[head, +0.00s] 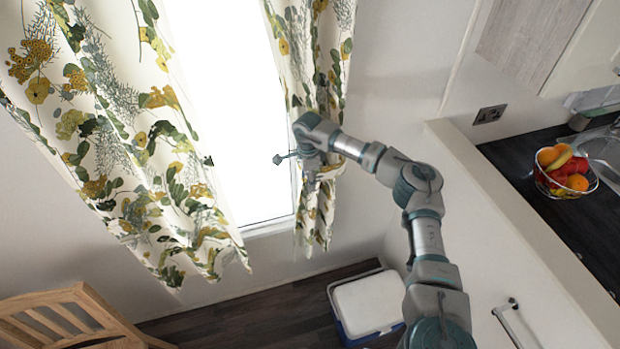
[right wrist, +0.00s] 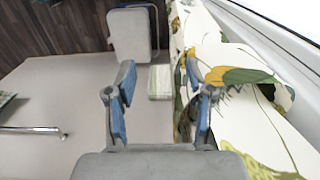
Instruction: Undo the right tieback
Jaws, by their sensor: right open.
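The right curtain (head: 322,75) is white with green and yellow leaves. It hangs at the right of the window and narrows at my right gripper (head: 312,172). A patterned fabric piece (head: 330,170), perhaps the tieback, shows beside the gripper; the arm hides much of it. In the right wrist view my gripper (right wrist: 160,68) is open, its fingers well apart. The right finger overlaps the curtain (right wrist: 265,140). A small pale green striped piece (right wrist: 160,82) shows between the fingers; I cannot tell whether it is the tieback's end. My left gripper is out of view.
Below are a white and blue cool box (head: 368,303) and a wooden chair (head: 75,315). A counter with a fruit bowl (head: 566,172) stands right, behind a pale partition (head: 500,210).

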